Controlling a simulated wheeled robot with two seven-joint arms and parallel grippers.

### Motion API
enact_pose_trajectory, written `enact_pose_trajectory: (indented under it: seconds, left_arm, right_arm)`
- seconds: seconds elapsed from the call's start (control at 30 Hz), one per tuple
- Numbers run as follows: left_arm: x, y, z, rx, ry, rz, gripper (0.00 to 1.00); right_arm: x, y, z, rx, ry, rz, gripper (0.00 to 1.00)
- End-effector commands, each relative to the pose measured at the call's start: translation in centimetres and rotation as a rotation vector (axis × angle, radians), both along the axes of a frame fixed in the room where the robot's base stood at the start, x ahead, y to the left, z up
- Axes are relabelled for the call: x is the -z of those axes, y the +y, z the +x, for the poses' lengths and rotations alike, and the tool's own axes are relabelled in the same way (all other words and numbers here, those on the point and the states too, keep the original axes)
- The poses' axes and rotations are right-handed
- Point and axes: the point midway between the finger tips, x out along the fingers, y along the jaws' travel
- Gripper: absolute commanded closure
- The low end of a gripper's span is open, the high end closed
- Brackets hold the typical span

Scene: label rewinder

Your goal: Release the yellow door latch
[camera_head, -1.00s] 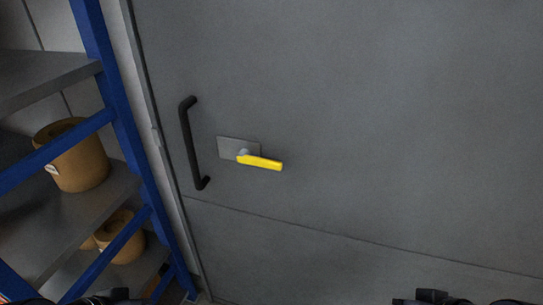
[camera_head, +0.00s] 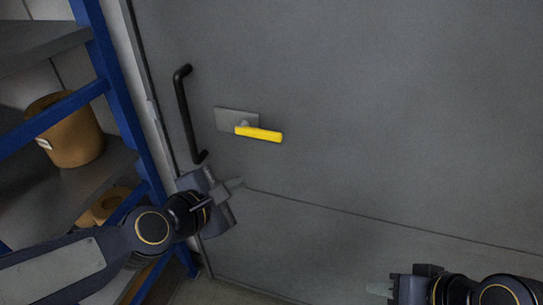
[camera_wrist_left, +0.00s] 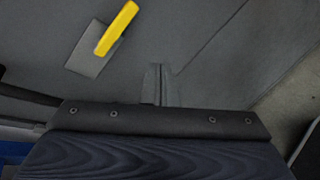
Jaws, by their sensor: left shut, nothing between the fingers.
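The yellow door latch (camera_head: 260,134) is a bar handle on a grey plate (camera_head: 228,118), mounted on the grey door (camera_head: 380,110). It lies nearly level, pointing right and tilting slightly down. In the left wrist view the latch (camera_wrist_left: 117,28) shows at the upper left, beyond the fingers. My left gripper (camera_head: 238,184) is below the latch, apart from it, with its fingers together and empty; the closed fingers also show in the left wrist view (camera_wrist_left: 158,82). My right gripper (camera_head: 380,288) shows at the bottom right, far from the latch; its finger opening is unclear.
A black pull handle (camera_head: 187,115) stands on the door left of the latch. A blue-framed shelf (camera_head: 117,95) with brown containers (camera_head: 72,135) is at the left, close to my left arm. The door's surface right of the latch is clear.

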Motion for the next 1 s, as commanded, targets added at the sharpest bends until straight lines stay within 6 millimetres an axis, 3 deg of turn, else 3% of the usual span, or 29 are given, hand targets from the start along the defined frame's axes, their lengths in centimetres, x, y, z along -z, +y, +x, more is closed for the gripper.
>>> enact_pose_trajectory:
  seconds: [0.03, 0.1, 0.3, 0.77, 1.0]
  left_arm:
    - [0.8, -1.6, 1.0, -0.083, 0.062, -0.146, 1.00]
    - [1.1, -2.8, 2.2, -0.215, 0.137, -0.346, 1.00]
    - [2.4, -4.3, 3.6, -0.455, 0.260, -0.683, 1.00]
    - [2.6, -4.4, 4.0, -0.506, 0.277, -0.749, 1.00]
    - [3.7, -5.3, 6.7, -0.507, 0.280, -0.746, 1.00]
  right_arm:
    - [0.7, 0.0, 0.0, 0.000, 0.000, 0.000, 0.64]
    - [1.0, 0.0, 0.0, 0.000, 0.000, 0.000, 0.64]
    - [1.4, 0.0, 0.0, 0.000, 0.000, 0.000, 0.64]
    - [1.4, 0.0, 0.0, 0.000, 0.000, 0.000, 0.64]
    - [1.5, 0.0, 0.0, 0.000, 0.000, 0.000, 0.64]
